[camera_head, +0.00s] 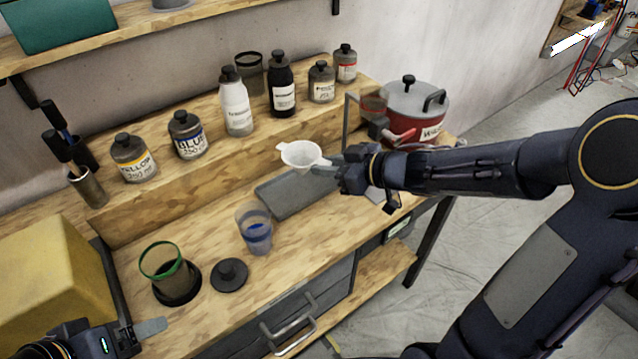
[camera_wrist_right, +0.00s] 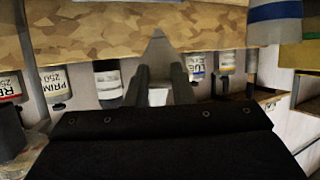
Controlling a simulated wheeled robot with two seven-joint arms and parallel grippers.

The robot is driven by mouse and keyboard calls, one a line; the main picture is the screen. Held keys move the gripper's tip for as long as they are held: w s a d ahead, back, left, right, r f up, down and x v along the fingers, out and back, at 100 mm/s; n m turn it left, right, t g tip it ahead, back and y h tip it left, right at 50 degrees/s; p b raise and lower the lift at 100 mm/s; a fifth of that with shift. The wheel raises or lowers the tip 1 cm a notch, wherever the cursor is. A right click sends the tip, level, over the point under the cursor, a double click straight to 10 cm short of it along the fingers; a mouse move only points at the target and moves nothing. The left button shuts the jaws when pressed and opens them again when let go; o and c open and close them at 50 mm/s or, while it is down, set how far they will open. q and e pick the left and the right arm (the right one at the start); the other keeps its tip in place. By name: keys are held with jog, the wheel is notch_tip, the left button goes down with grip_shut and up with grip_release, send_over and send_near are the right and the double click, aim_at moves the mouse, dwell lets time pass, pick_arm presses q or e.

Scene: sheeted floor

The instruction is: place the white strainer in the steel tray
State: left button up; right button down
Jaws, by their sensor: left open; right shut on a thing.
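The white strainer (camera_head: 300,155) is a small funnel-like bowl, held above the bench in the head view. My right gripper (camera_head: 328,168) is shut on its right side, at the handle. A bit of white between the fingers in the right wrist view (camera_wrist_right: 158,97) appears to be part of it. The steel tray (camera_head: 285,203) is a flat grey slab on the bench, below the strainer and gripper; its right part is partly hidden by the gripper. The strainer is apart from it. My left gripper (camera_head: 150,330) is open and empty at the lower left, by the bench's front.
A clear cup with a blue band (camera_head: 256,232), a black lid (camera_head: 230,274) and a green-rimmed cup (camera_head: 165,265) stand left of the tray. Several labelled bottles (camera_head: 236,105) line the raised shelf behind. A red and grey pot (camera_head: 415,105) stands at right, a yellow block (camera_head: 50,275) at left.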

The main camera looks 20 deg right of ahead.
jog(key=shift+w+a+f+b, duration=0.1)
jog(key=shift+w+f+b, duration=0.2)
jog(key=shift+w+f, duration=0.7)
jog(key=shift+w+a+f+b, duration=0.1)
jog(key=shift+w+f+b, duration=0.25)
jog(key=shift+f, duration=1.3)
jog(key=shift+w+f+b, duration=0.3)
jog(key=shift+w+f, duration=0.3)
jog(key=shift+f, duration=0.7)
jog(key=shift+f, duration=0.2)
jog(key=c, duration=1.3)
grip_release()
jog(key=shift+o, duration=0.2)
jog(key=shift+r, duration=0.1)
